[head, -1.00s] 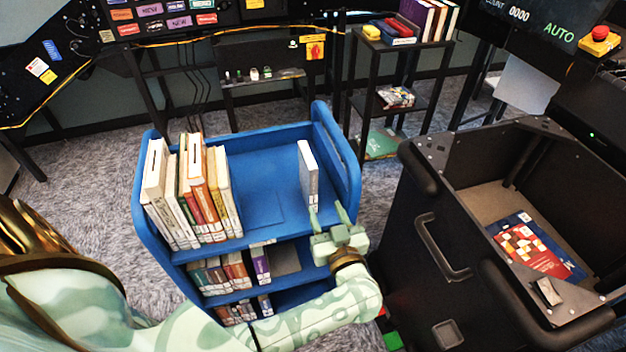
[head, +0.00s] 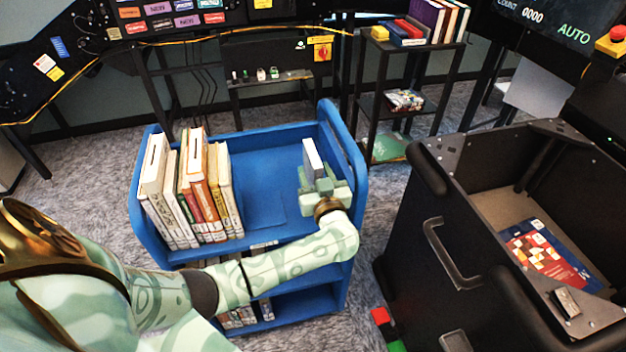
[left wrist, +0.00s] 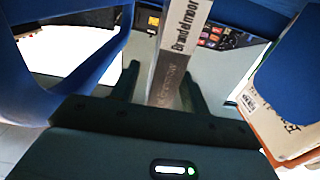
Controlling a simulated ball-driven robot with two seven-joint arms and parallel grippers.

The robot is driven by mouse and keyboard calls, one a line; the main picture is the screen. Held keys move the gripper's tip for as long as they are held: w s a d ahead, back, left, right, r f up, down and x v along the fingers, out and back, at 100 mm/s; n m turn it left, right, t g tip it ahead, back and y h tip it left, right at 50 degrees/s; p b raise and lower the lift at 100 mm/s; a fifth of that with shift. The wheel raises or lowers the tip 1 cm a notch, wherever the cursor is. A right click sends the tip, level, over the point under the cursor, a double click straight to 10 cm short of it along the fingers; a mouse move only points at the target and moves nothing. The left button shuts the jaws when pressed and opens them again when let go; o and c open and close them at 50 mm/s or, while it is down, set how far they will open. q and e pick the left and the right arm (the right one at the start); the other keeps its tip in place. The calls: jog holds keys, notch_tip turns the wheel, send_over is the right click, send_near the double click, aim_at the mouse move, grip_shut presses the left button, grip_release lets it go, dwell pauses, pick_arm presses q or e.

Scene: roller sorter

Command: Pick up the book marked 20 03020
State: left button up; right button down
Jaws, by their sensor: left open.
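A single thin white-and-grey book (head: 313,156) stands upright and alone at the right side of the top shelf of the blue cart (head: 258,150). My left gripper (head: 322,180) is at this book and hides its lower part in the head view. In the left wrist view the book's spine (left wrist: 178,62), lettered "Brandelmoor", lies between the two open fingers of the left gripper (left wrist: 160,92). I cannot read the number 20 03020 on any book. My right gripper is not in view.
Several books (head: 190,190) stand in a row at the left of the cart's top shelf, with clear shelf between. The cart's raised blue end wall (head: 345,150) is close right of my gripper. A black bin (head: 470,230) holding books stands further right.

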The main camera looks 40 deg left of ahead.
pick_arm(q)
grip_shut()
